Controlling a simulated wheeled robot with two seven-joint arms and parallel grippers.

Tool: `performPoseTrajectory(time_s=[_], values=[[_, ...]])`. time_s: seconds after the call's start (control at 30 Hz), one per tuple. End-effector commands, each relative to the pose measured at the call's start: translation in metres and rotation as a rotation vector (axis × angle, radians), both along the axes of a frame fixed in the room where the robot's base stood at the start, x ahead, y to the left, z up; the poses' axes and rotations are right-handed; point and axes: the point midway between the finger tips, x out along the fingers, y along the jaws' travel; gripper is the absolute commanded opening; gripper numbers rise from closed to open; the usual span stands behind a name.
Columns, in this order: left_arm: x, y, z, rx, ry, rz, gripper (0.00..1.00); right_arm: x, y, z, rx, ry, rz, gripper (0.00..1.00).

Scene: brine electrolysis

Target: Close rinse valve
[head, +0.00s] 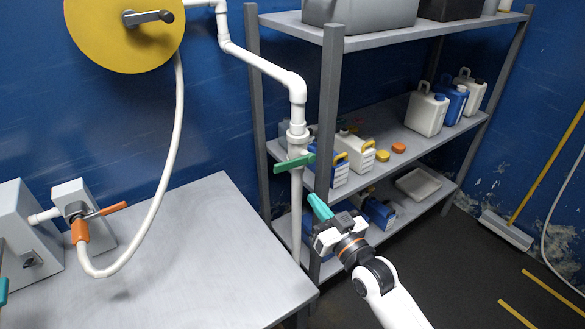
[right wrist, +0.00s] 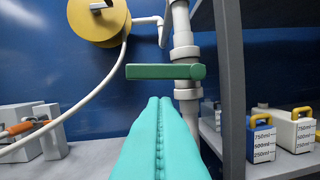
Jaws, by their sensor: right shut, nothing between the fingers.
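A valve with a green lever handle (head: 295,162) sits on the white vertical pipe (head: 297,215) beside the shelf rack. The handle lies crosswise to the pipe, roughly level, and reaches out to the left in the right wrist view (right wrist: 165,71). My right gripper (head: 318,204) has its teal fingers pressed together with nothing between them. Its tips are below and in front of the handle, with a gap showing in the right wrist view (right wrist: 160,100). A teal piece of my left gripper (head: 3,291) shows at the left edge; its jaws are cut off.
A grey metal table (head: 190,270) fills the lower left. An orange-handled valve (head: 105,210) and white hose (head: 178,130) are on its left side. The rack post (head: 327,110) stands close right of the pipe. Jugs (head: 427,112) stand on the shelves. A yellow reel (head: 125,40) hangs above.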

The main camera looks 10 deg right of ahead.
Motion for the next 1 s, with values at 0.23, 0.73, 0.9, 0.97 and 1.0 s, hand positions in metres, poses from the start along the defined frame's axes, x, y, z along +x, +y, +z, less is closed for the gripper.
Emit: performPoseTrajectory(time_s=[0.23, 0.73, 0.9, 0.97, 1.0], values=[[0.0, 0.0, -0.002, 0.0, 0.0, 0.0, 0.39, -0.001, 0.002, 0.067, 0.064, -0.183, 0.028, 0.0], [0.0, 0.0, 0.026, 0.0, 0.0, 0.0, 0.39, 0.083, 0.029, 0.1, 0.064, -0.182, 0.027, 0.0], [0.0, 0.0, 0.029, 0.0, 0.0, 0.0, 0.39, 0.085, 0.032, 0.073, 0.061, -0.174, 0.027, 0.0], [0.0, 0.0, 0.03, 0.0, 0.0, 0.0, 0.39, 0.085, 0.033, 0.068, 0.061, -0.177, 0.027, 0.0], [0.0, 0.0, 0.03, 0.0, 0.0, 0.0, 0.39, 0.085, 0.034, 0.064, 0.061, -0.176, 0.027, 0.0]])
